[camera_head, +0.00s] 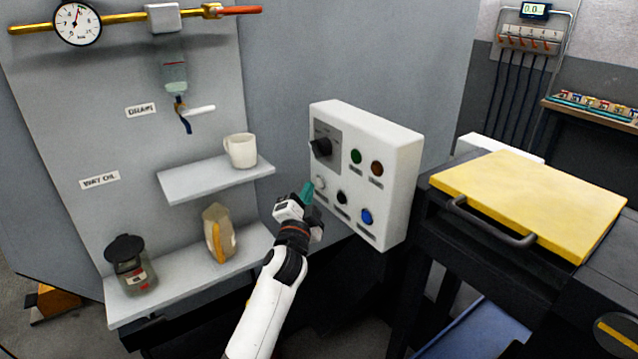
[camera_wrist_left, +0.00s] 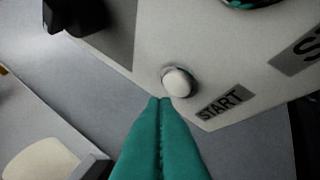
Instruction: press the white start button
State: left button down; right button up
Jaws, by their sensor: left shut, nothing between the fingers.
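The white start button (camera_wrist_left: 177,82) sits on the control box, beside a label reading START (camera_wrist_left: 224,101) in the left wrist view. In the head view the white button (camera_head: 320,183) shows at the lower left of the control box (camera_head: 398,154). My left gripper (camera_head: 307,190) is shut and empty, its teal fingertips close to the button. In the left wrist view the left fingertips (camera_wrist_left: 160,100) lie just below the button's lower edge; I cannot tell whether they touch it. My right gripper is not in view.
The box also carries a black rotary knob (camera_head: 321,147), a green button (camera_head: 356,156), a brown-red button (camera_head: 376,168), a black button (camera_head: 342,197) and a blue button (camera_head: 366,216). Shelves with a white mug (camera_head: 241,151) stand left. A yellow-topped bench (camera_head: 530,195) stands right.

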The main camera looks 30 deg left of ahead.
pick_arm(q)
jog(key=shift+w, duration=0.1)
dwell(0.6)
jog(key=shift+w+d, duration=0.2)
jog(key=shift+w, duration=0.1)
